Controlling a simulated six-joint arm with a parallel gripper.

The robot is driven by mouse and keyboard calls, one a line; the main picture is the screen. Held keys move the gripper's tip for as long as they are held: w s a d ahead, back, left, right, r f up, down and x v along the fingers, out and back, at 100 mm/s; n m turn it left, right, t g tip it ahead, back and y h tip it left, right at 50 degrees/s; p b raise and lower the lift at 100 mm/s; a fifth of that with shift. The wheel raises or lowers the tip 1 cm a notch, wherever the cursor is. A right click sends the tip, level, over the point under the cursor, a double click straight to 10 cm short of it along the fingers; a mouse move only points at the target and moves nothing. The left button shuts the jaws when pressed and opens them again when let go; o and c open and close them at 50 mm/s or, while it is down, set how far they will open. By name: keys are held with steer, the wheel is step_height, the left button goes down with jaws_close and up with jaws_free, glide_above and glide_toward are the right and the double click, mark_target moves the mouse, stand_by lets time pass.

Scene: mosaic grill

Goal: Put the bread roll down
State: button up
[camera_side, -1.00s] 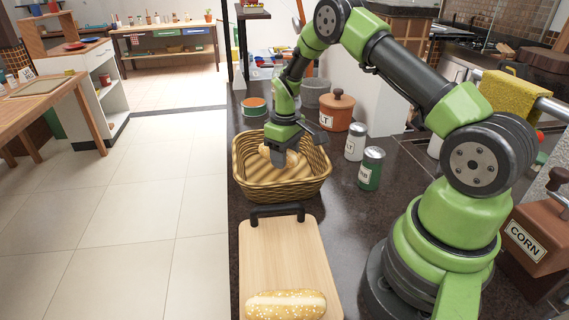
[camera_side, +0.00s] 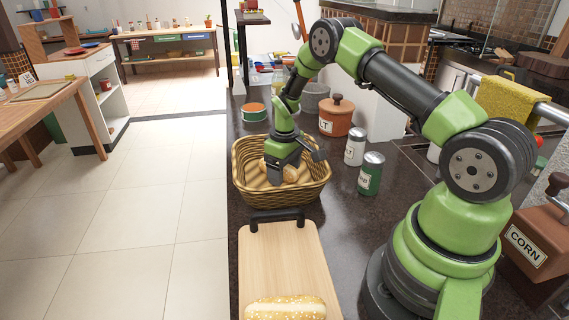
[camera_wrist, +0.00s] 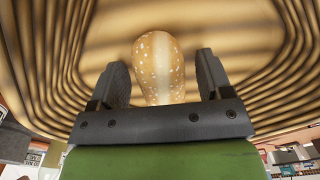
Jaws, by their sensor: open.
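A seeded, golden bread roll (camera_side: 291,174) lies low inside the woven basket (camera_side: 318,186). In the wrist view the roll (camera_wrist: 158,62) is between my two fingers, with a gap on each side. My gripper (camera_side: 281,171) reaches down into the basket around the roll, and its jaws (camera_wrist: 161,70) are open. The fingers partly hide the roll in the side view. The basket's ribbed wall (camera_wrist: 45,60) surrounds the roll in the wrist view.
A second seeded roll (camera_side: 285,308) lies on the wooden cutting board (camera_side: 278,255) in front of the basket. A green-labelled shaker (camera_side: 371,173), another shaker (camera_side: 355,146) and a brown pot (camera_side: 337,116) stand right of the basket. The counter edge is at left.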

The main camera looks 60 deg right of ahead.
steer(key=s+a+r+m+t, duration=0.1)
steer(key=a+r, duration=0.2)
steer(key=r, duration=0.8)
steer(key=s+a+r+t, duration=0.1)
steer(key=s+a+r, duration=0.15)
steer(key=r, duration=0.95)
steer(key=s+a+r+m+t+y, duration=0.1)
steer(key=s+a+r+t, duration=0.1)
steer(key=s+a, duration=0.3)
steer(key=s+a+r+m+t, duration=0.2)
steer(key=s+a+r, duration=0.3)
steer(key=s, duration=0.8)
steer(key=shift+a+t+y, duration=0.4)
steer(key=shift+a+t, duration=0.2)
